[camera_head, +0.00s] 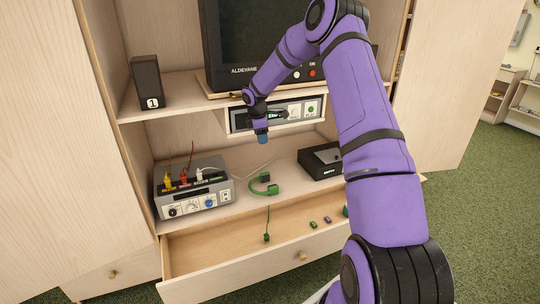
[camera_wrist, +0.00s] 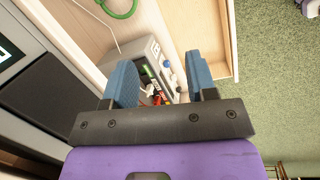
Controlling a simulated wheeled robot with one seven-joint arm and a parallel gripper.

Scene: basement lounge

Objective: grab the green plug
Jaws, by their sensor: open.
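A short green cable with a dark green plug (camera_head: 264,177) at one end and a brighter green plug (camera_head: 270,190) at the other lies curved on the lower shelf. A green cable loop (camera_wrist: 120,12) shows at the top of the wrist view. Another green plug (camera_head: 266,238) hangs or lies at the end of a thin green cord at the open drawer. My gripper (camera_head: 261,138) is above the shelf and behind the curved cable, touching nothing that I can see. In the wrist view its blue fingers (camera_wrist: 162,80) are apart and empty.
A grey device (camera_head: 195,193) with yellow, red and white plugs stands at the shelf's left. A black box (camera_head: 320,161) stands at the right. The open drawer (camera_head: 200,250) holds small coloured pieces (camera_head: 313,224). A panel unit (camera_head: 280,115) hangs above the shelf, close behind my gripper.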

